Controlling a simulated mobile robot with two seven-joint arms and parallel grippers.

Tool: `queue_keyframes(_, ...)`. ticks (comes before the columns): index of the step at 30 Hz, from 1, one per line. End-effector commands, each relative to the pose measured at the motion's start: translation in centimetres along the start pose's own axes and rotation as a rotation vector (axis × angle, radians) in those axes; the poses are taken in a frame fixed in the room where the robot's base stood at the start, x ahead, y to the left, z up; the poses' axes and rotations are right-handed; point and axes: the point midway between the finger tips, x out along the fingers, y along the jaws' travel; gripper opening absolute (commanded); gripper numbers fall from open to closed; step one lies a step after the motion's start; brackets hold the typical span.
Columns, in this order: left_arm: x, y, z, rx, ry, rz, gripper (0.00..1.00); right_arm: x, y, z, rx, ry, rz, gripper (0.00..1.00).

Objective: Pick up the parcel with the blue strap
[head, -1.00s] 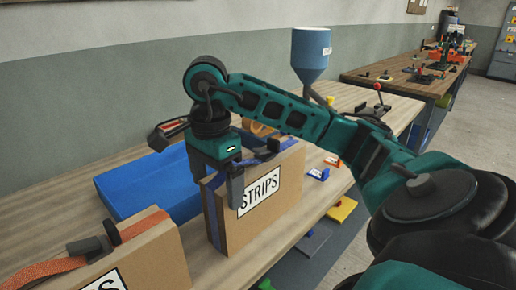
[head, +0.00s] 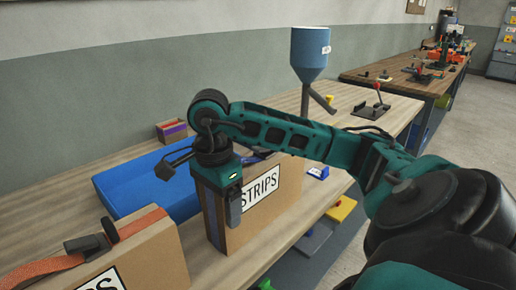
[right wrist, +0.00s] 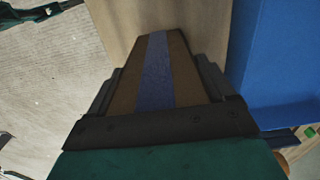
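The parcel with the blue strap (head: 278,217) is an upright cardboard box with a white STRIPS label, standing on the wooden bench in the head view. Its blue strap also shows in the right wrist view (right wrist: 155,80), running along a narrow cardboard face. My right gripper (head: 216,212) is over the parcel's left end, pointing down. Its fingers lie on either side of the box's thickness, seemingly with slim gaps, so it looks open. In the right wrist view the fingers (right wrist: 158,88) flank the strapped face. My left gripper is not in view.
A second cardboard parcel with an orange strap (head: 150,258) stands at the front left. A small box (head: 172,131) and a blue hopper (head: 309,55) stand farther back. The bench edge is right of the parcel.

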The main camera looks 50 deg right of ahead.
Motion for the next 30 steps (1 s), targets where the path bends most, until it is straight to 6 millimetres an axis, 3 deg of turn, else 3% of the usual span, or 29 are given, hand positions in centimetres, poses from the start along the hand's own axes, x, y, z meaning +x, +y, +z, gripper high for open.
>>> queue_keyframes(2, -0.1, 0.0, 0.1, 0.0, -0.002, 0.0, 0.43, 0.0, 0.0, 0.0, 0.0, 0.0, 0.0, 0.74)
queue_keyframes(17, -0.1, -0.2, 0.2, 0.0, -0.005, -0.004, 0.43, 0.0, 0.0, 0.0, 0.0, 0.0, 0.0, 0.26)
queue_keyframes(30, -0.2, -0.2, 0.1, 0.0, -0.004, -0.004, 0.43, -1.1, -0.1, 0.0, 0.002, 0.001, -0.004, 0.25)
